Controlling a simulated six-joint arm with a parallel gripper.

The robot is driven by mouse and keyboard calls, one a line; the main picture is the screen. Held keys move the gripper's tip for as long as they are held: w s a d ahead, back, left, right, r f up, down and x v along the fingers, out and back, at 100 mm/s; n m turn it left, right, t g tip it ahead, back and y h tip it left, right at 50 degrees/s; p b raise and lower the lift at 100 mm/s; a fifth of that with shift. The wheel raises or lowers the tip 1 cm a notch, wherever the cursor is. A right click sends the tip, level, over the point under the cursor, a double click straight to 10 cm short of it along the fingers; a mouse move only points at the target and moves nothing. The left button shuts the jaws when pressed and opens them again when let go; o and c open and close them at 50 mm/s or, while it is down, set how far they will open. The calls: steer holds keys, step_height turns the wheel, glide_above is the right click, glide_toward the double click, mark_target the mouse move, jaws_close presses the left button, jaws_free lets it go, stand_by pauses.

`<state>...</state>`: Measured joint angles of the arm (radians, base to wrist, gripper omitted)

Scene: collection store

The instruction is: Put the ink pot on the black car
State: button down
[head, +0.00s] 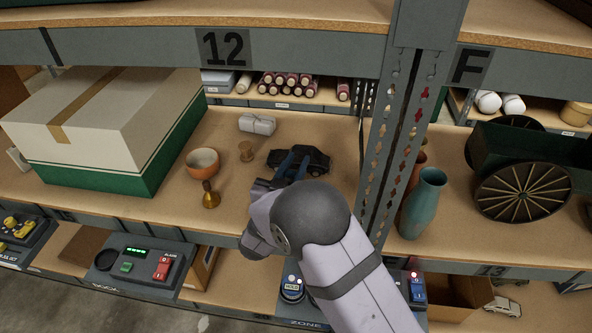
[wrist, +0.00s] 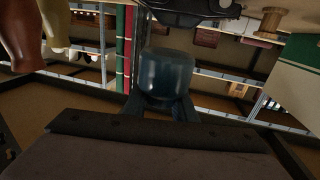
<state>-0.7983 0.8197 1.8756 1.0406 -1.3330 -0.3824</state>
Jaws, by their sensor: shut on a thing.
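My gripper (head: 293,168) is over the shelf board, at the near side of the black car (head: 317,160). In the wrist view its dark fingers (wrist: 160,108) are shut on the ink pot (wrist: 166,72), a dark blue-grey glassy pot. In the head view I cannot make out the pot apart from the fingers. The car also shows at the top edge of the wrist view (wrist: 195,8), upside down and partly cut off. The pot looks apart from it there. The car's near left part is covered by my gripper in the head view.
A large box (head: 100,125) fills the left. An upright post (head: 405,120) and a teal vase (head: 424,202) are right.

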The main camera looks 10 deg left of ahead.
steer(key=w+d+f+m+g+h+b, duration=0.1)
steer(key=w+d+h+b, duration=0.1)
steer(key=d, duration=0.4)
steer(key=w+d+f+m+h+b, duration=0.1)
steer(key=w+d+m+h+b, duration=0.15)
steer(key=d, duration=0.25)
steer(key=w+d+r+n+y+b, duration=0.2)
steer(key=w+d+r+b, duration=0.15)
steer(key=w+r, duration=0.6)
steer(key=w+a+r+n+t+y, duration=0.1)
steer(key=w+a+r+n+y, duration=0.3)
steer(key=a+y, duration=0.45)
steer(key=shift+n+y, duration=0.4)
steer(key=shift+n, duration=0.55)
steer(key=shift+w+a+f, duration=0.1)
steer(key=shift+a+f, duration=0.75)
steer(key=shift+f, duration=1.4)
steer(key=shift+w+a+f, duration=0.1)
steer(key=shift+a+f, duration=0.7)
steer(key=shift+f, duration=1.4)
steer(key=shift+w+a+f, duration=0.1)
steer(key=shift+a+f, duration=0.75)
steer(key=shift+f, duration=1.4)
